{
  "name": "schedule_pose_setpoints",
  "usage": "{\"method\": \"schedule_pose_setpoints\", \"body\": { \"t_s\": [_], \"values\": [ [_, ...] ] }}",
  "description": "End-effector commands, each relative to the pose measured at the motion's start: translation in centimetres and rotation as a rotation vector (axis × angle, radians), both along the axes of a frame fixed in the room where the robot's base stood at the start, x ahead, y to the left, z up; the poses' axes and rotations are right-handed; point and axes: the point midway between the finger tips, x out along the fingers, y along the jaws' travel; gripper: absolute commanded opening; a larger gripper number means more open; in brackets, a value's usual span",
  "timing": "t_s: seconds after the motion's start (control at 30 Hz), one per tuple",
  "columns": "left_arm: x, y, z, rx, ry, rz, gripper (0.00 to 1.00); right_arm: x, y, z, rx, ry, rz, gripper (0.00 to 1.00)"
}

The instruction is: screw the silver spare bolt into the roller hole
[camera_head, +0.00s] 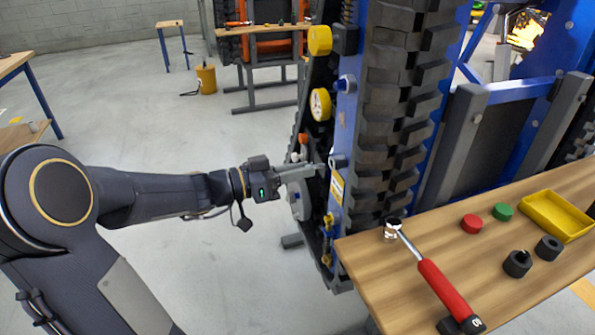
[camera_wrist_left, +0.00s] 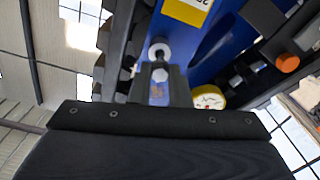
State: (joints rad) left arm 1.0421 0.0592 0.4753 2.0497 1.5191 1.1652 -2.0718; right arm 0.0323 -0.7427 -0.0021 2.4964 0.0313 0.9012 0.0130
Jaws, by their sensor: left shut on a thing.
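My left gripper (camera_head: 318,170) reaches in from the left and points at the side of the blue tracked carrier (camera_head: 346,125). In the left wrist view, the gripper (camera_wrist_left: 160,72) is shut on a small silver bolt (camera_wrist_left: 159,75) between its fingertips. Just beyond it, in line with it, is a pale round fitting with a dark centre (camera_wrist_left: 159,48) on the blue frame; it looks like the roller hole. I cannot tell whether the bolt touches it. In the head view the fingers hide the bolt. My right gripper is not in view.
A wooden table (camera_head: 380,270) at the right holds a red-handled tool (camera_head: 441,285), red (camera_head: 471,224) and green (camera_head: 503,212) caps, black rings (camera_head: 517,263) and a yellow tray (camera_head: 560,215). Yellow rollers (camera_head: 320,104) and the black track (camera_head: 395,110) flank the frame.

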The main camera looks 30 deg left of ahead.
Motion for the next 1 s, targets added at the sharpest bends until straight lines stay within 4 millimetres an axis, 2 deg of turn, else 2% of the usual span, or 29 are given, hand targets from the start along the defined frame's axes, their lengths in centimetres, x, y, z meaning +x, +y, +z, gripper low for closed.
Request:
{"method": "schedule_pose_setpoints", "body": {
  "t_s": [1.0],
  "values": [
    [2.0, -1.7, -0.1, 0.001, -0.002, -0.002, 0.0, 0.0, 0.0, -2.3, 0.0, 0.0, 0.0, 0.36]
  ]
}}
